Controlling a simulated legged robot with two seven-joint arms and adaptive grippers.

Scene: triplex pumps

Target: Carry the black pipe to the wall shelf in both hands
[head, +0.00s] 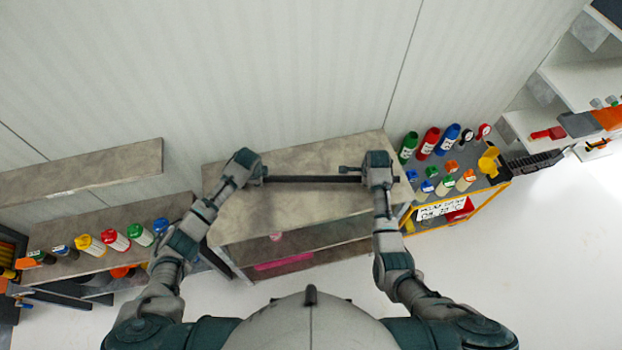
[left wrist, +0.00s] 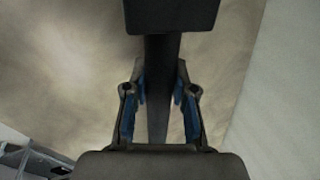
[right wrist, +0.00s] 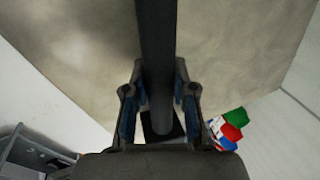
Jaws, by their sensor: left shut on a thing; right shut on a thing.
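The black pipe (head: 312,179) lies level, left to right, over the top board of the grey wall shelf (head: 290,208) in the head view. My left gripper (head: 256,179) is shut on the pipe near its left end. My right gripper (head: 370,179) is shut on it near its right end. The pipe also shows between the blue-padded fingers in the left wrist view (left wrist: 157,85) and in the right wrist view (right wrist: 157,60). The shelf board fills most of the background in both wrist views. I cannot tell whether the pipe touches the board.
Left of the shelf, a lower bench (head: 110,232) carries several coloured bottles. Right of it, a yellow-framed cart (head: 462,205) holds more bottles close to my right gripper. The ribbed wall (head: 230,70) stands right behind the shelf. A pink item (head: 284,261) lies on a lower level.

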